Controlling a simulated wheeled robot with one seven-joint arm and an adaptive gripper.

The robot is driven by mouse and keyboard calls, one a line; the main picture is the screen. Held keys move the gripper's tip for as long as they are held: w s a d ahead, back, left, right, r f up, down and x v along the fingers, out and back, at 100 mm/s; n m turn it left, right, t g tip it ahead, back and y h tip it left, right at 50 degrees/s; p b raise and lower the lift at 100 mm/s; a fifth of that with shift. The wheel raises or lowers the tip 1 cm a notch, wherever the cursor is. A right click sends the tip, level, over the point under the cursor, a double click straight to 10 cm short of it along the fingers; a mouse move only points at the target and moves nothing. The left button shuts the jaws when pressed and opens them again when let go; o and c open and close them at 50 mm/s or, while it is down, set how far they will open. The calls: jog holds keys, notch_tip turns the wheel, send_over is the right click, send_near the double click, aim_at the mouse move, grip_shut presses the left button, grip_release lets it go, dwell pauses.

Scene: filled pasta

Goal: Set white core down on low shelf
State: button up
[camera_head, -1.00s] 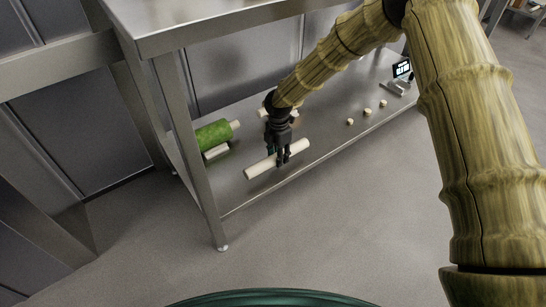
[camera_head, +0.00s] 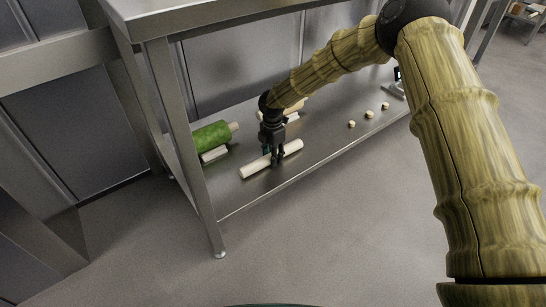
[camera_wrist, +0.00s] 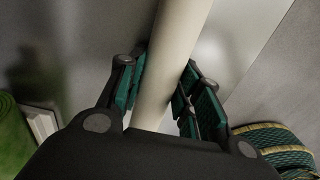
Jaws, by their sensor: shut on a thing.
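The white core (camera_head: 258,167) is a pale, long cylinder at the low steel shelf (camera_head: 312,150), near its front edge in the head view. My gripper (camera_head: 276,163) points down and is shut around the middle of the core. In the wrist view the core (camera_wrist: 172,60) runs between the green-padded fingers (camera_wrist: 165,95). The core lies roughly level, very close to the shelf surface; I cannot tell whether it touches.
A green roll on a pale core (camera_head: 211,137) lies at the shelf's left end, with a white block (camera_head: 215,154) beside it. Several small pale pieces (camera_head: 369,114) sit to the right. A table leg (camera_head: 183,150) stands at the front left. Shelf between gripper and pieces is clear.

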jog(key=o, duration=1.1)
jog(key=shift+o, duration=0.2)
notch_tip(320, 180, up, 8)
jog(key=p, duration=0.4)
jog(key=shift+f, duration=0.15)
